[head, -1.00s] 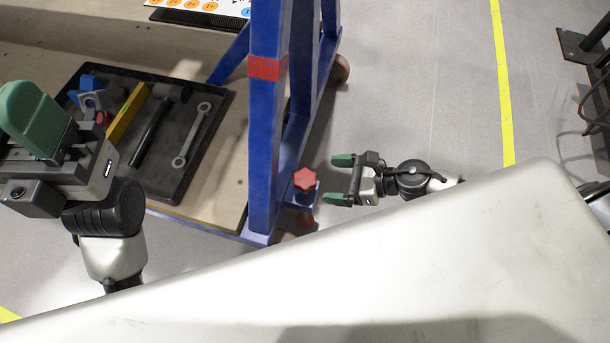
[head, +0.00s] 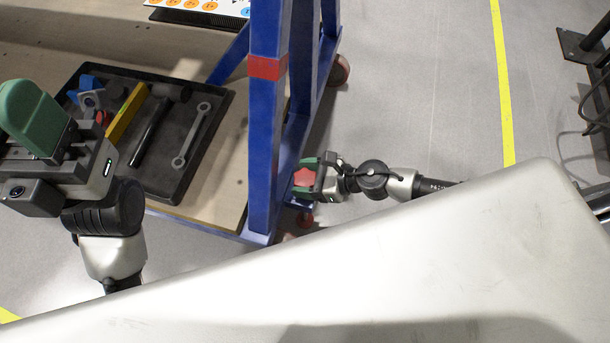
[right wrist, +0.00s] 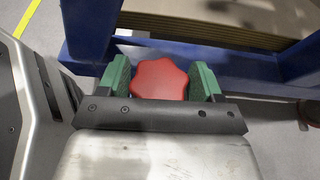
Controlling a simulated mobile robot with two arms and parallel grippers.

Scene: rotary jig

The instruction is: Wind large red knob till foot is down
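The large red knob (head: 305,177) is star-shaped and sits at the lower corner of the blue frame. It also shows in the right wrist view (right wrist: 159,79). My right gripper (head: 307,176) has its green fingers on either side of the knob. In the right wrist view the fingers (right wrist: 160,76) stand apart, with a small gap visible beside the knob. The red foot (head: 305,219) shows partly below the knob, near the floor; whether it touches cannot be told. My left gripper (head: 35,120) is at the far left above the bench, its fingers overlapping in view.
The blue frame post (head: 264,130) stands just left of the knob. A black tray (head: 215,135) with a wrench (head: 192,137) and other tools lies on the wooden bench. A caster wheel (head: 340,70) is farther back. Grey floor is open to the right.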

